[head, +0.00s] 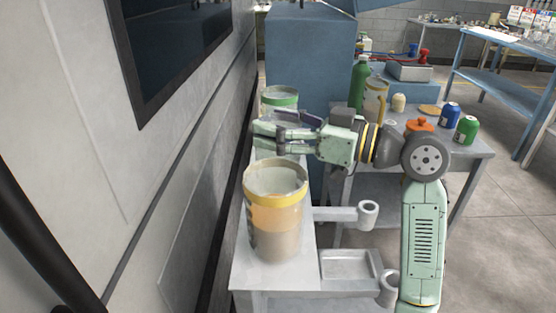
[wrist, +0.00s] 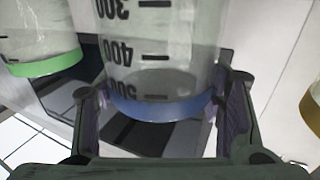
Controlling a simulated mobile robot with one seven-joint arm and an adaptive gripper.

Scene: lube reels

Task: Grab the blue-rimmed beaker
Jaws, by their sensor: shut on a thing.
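The blue-rimmed beaker (wrist: 160,65) is clear, with dark volume marks. In the wrist view it sits between the two fingers of my gripper (wrist: 163,97), with its blue rim across the gap near the palm. My gripper is shut on it, one finger on each side. In the head view my gripper (head: 268,136) reaches left over the narrow bench, between the green-rimmed and yellow-rimmed beakers. The blue-rimmed beaker can hardly be made out there behind the fingers. I cannot tell whether its base touches the bench.
A green-rimmed beaker (head: 281,99) stands behind my gripper. A yellow-rimmed beaker (head: 275,215) with amber liquid stands close in front. The wall is close on the left. A metal tray (head: 350,265) is at front right. A grey table (head: 460,150) holds cans and a green bottle (head: 360,82).

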